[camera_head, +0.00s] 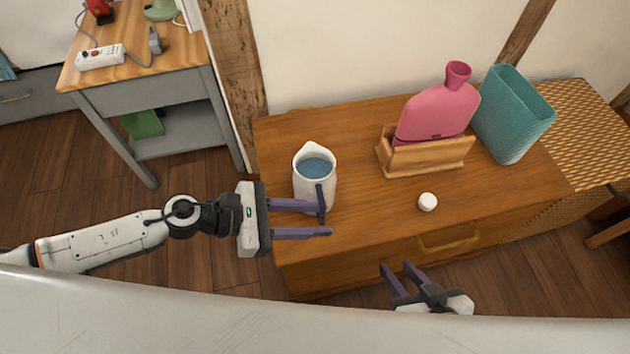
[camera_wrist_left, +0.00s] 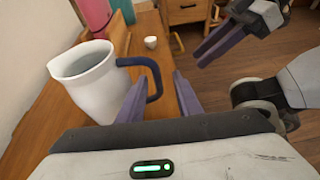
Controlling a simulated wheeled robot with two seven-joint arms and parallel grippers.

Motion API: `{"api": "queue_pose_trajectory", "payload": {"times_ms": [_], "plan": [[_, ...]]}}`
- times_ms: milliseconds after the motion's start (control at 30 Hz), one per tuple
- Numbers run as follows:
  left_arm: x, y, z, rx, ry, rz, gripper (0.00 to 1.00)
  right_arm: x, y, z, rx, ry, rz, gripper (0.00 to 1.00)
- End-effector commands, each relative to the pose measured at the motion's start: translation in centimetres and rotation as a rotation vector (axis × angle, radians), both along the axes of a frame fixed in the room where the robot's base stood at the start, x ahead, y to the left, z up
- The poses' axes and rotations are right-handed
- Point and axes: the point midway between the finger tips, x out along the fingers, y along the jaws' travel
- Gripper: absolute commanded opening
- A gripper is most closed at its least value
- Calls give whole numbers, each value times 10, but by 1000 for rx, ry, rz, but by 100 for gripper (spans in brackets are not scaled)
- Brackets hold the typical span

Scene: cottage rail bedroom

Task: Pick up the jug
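The white jug (camera_head: 301,190) stands upright on the wooden dresser, near its left end. Its inside looks blue, and its dark blue handle (camera_wrist_left: 156,78) faces my left gripper. My left gripper (camera_head: 326,220) is open, its two purple fingers at the near side of the jug. In the left wrist view, the handle of the jug (camera_wrist_left: 95,88) shows between the fingertips; I cannot tell whether either finger touches it. My right gripper (camera_head: 396,266) is open and empty in front of the dresser, away from the jug.
On the dresser (camera_head: 365,215) are a small white round object (camera_head: 427,202), a wooden holder (camera_head: 430,157) with a pink hot-water bottle (camera_head: 435,112), and a teal basket (camera_head: 513,118). A grey side table (camera_head: 150,85) with a power strip (camera_head: 100,56) stands at left.

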Motion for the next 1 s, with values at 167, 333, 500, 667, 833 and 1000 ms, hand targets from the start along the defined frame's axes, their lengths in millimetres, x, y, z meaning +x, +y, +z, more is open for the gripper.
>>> {"api": "queue_pose_trajectory", "payload": {"times_ms": [167, 333, 500, 667, 833, 1000], "plan": [[5, -13, -4, -2, -2, 1, 32, -1, 0, -2, -2, 2, 0, 31], [13, -36, -14, -2, -1, 1, 32, -1, 0, -2, -2, 1, 0, 31], [16, -51, -20, -2, 1, 3, 32, -1, -1, -3, -2, 1, 0, 31], [17, -52, -21, -1, 1, 4, 32, 0, -1, -3, -1, 0, -1, 31], [17, -52, -21, -1, 2, 3, 16, 2, -1, -2, -1, -4, -1, 31], [17, -52, -21, -2, 1, 3, 0, 4, -1, -1, -1, -7, -1, 31]]}}
